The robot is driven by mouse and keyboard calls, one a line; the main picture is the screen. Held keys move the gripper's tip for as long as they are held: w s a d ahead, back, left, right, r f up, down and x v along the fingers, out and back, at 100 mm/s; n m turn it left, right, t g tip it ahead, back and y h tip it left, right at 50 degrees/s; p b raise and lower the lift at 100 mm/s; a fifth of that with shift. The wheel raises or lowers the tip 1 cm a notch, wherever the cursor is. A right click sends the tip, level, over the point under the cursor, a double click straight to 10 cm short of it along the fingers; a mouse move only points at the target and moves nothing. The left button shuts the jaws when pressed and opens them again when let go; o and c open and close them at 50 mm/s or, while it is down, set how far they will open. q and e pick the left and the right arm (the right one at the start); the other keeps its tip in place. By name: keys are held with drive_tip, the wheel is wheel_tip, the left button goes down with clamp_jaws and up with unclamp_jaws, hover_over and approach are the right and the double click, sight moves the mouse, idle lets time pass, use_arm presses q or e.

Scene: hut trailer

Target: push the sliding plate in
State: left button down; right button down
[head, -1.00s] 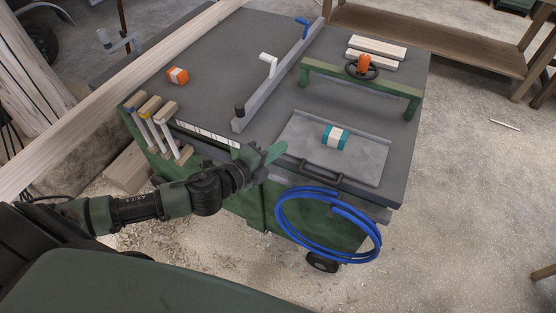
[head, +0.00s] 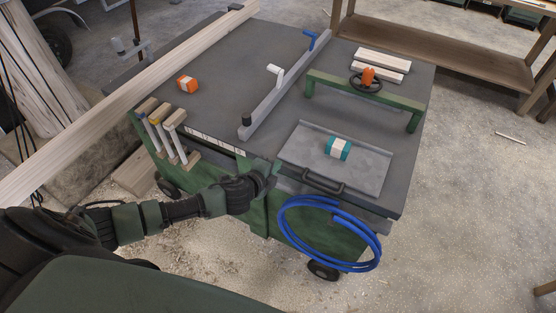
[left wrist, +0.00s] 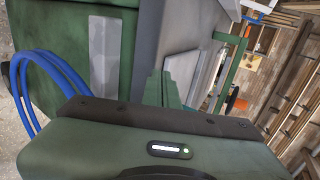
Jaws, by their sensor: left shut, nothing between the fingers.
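The sliding plate (head: 366,168) is a light grey sheet on the front right of the dark machine table, with a dark bar handle (head: 322,182) along its near edge. A teal and white box (head: 338,148) rests on it. My left gripper (head: 273,172) is shut and empty at the table's front edge, just left of the plate's near left corner and the handle. In the left wrist view the green fingers (left wrist: 163,88) are together, in front of a grey surface. I cannot tell whether they touch the table or the plate. My right gripper is not in view.
A blue hose coil (head: 330,235) hangs below the plate on the green cabinet. A grey fence (head: 285,90) crosses the table, and a green bridge (head: 365,93) stands behind the plate. Push sticks (head: 165,132) hang at the left front. An orange box (head: 187,83) lies farther back.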

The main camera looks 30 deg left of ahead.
use_arm(q)
drive_tip(key=shift+w, duration=0.95)
drive_tip(key=shift+d, duration=0.1)
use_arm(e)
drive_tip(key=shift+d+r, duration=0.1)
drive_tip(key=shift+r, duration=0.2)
use_arm(q)
drive_tip(key=shift+w, duration=0.15)
